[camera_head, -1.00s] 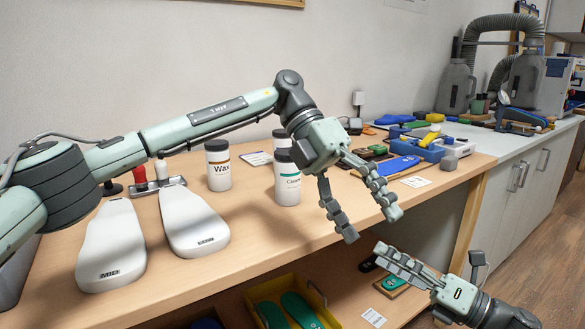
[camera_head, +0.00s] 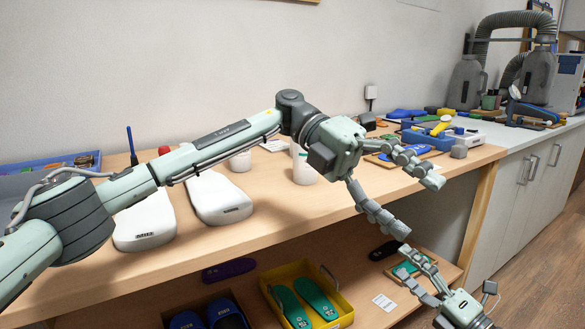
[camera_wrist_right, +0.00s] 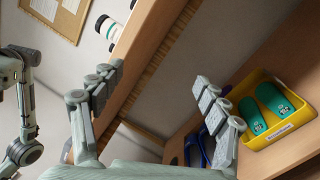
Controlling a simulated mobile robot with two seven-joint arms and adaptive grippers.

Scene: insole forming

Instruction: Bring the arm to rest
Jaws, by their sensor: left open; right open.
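My left arm reaches in from the left over the wooden bench. My left gripper (camera_head: 398,196) is open and empty, in front of the bench's front edge. My right gripper (camera_head: 420,282) is lower, at the bottom right, in front of the lower shelf. It is open and empty. In the right wrist view, its two fingers (camera_wrist_right: 155,105) are spread apart with nothing between them. My left arm hides part of the bench top behind it.
Two white lasts (camera_head: 146,226) and a white bottle (camera_head: 303,168) stand on the bench (camera_head: 270,213). A yellow bin (camera_head: 342,307) with green insoles (camera_head: 316,297) sits on the lower shelf. Tools and a blue holder (camera_head: 427,137) lie at the back right. Floor at right is clear.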

